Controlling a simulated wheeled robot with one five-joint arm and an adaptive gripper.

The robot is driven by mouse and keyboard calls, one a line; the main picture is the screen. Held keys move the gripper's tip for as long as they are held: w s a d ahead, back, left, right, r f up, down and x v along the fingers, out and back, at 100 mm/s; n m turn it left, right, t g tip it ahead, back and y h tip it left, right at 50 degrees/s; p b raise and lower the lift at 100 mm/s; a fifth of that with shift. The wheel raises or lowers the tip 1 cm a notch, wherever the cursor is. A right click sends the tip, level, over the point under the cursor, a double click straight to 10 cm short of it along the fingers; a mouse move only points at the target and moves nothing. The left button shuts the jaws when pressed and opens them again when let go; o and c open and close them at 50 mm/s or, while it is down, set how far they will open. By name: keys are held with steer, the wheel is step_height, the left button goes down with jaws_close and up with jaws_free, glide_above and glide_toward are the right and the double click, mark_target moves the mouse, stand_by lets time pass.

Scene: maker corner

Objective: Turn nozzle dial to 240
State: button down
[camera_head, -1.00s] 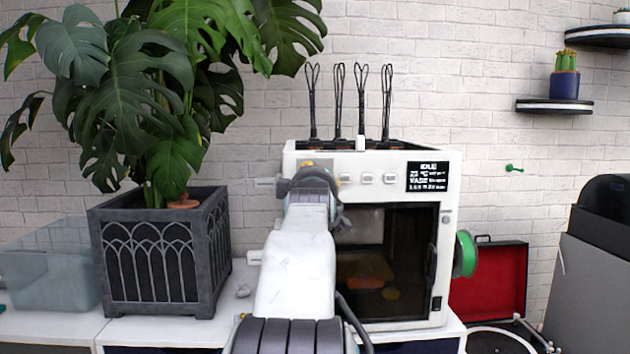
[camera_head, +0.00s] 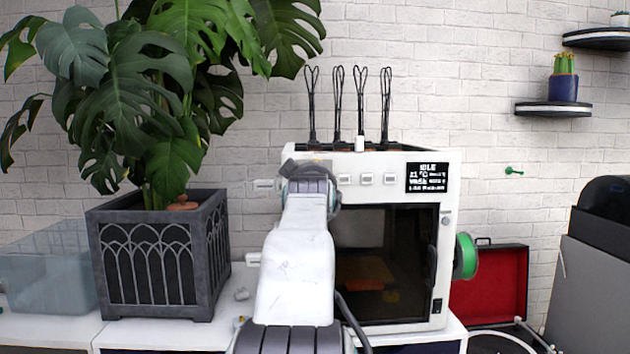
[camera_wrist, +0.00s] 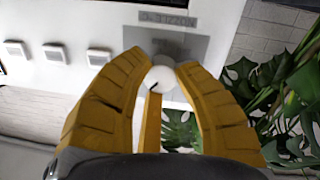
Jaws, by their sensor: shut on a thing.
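The nozzle dial (camera_wrist: 160,79) is a round white knob with a dark pointer line, on a grey panel (camera_wrist: 196,47) of the white printer (camera_head: 450,230). My gripper (camera_wrist: 163,72) has its yellow fingers shut on the dial, one on each side. The panel lettering looks like "NOZZLE" and shows turned in the wrist view; no numbers can be read. In the head view my arm hides the dial and the fingers. The printer's display (camera_head: 427,177) reads "IDLE", with smaller lines hard to read.
Several square buttons (camera_head: 366,179) sit right of my gripper on the printer front. A potted monstera (camera_head: 160,255) stands close on the left, leaves near the dial in the wrist view. A green spool (camera_head: 466,256) hangs at the printer's right side.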

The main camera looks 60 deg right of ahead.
steer(key=shift+m, duration=0.4)
steer(key=c, duration=0.9)
jaws_free()
steer(key=shift+w, duration=0.15)
steer(key=v, duration=1.2)
steer(key=shift+o, duration=0.2)
